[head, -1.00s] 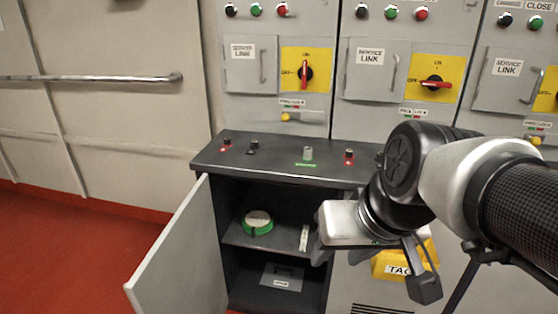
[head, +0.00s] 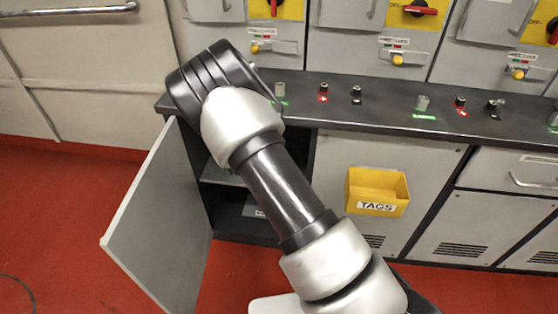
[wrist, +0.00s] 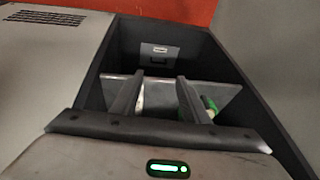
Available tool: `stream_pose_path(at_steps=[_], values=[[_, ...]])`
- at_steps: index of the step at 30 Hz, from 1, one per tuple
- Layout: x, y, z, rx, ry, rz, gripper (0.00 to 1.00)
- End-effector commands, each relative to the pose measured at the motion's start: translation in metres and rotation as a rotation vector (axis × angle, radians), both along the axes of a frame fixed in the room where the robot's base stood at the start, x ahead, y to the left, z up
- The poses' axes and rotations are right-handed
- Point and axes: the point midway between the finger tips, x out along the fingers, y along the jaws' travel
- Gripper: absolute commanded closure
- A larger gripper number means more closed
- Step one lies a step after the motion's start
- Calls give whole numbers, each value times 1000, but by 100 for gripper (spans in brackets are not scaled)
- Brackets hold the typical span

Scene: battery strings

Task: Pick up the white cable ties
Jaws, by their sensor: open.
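In the wrist view my gripper (wrist: 161,78) is open. Its two fingers point over the shelf (wrist: 229,91) inside the open cabinet. A narrow white piece, apparently the white cable ties (wrist: 141,99), shows beside the inner side of the left finger, which partly hides it. I see no contact and cannot tell how far below the fingers it lies. In the head view my arm covers the gripper and the ties.
A green-edged roll (wrist: 210,106) lies by the right finger, partly hidden. A labelled grey box (wrist: 160,55) sits lower down. The cabinet door (head: 165,220) stands open on the left. The counter (head: 390,115) overhangs the cabinet. A yellow TAGS bin (head: 377,190) hangs right.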

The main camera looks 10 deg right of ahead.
Motion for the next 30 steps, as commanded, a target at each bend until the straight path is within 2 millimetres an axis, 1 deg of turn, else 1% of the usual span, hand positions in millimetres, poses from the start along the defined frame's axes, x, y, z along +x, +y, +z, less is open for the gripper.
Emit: stream_pose_path(at_steps=[1,3,6,8,11,15,18,21,24,30], values=[[-3,-9,-18,-46,9,-4,59],[-4,-19,-34,-91,9,-11,59],[-5,-27,-46,-126,10,-15,59],[-3,-31,-48,-135,10,-17,59],[6,-34,-47,-134,12,-20,59],[29,-41,-43,-133,7,-22,59],[42,-44,-43,-136,9,-15,59],[53,-48,-44,-137,10,-18,59],[65,-51,-50,-136,5,-14,59],[76,-53,-49,-133,7,-18,59]])
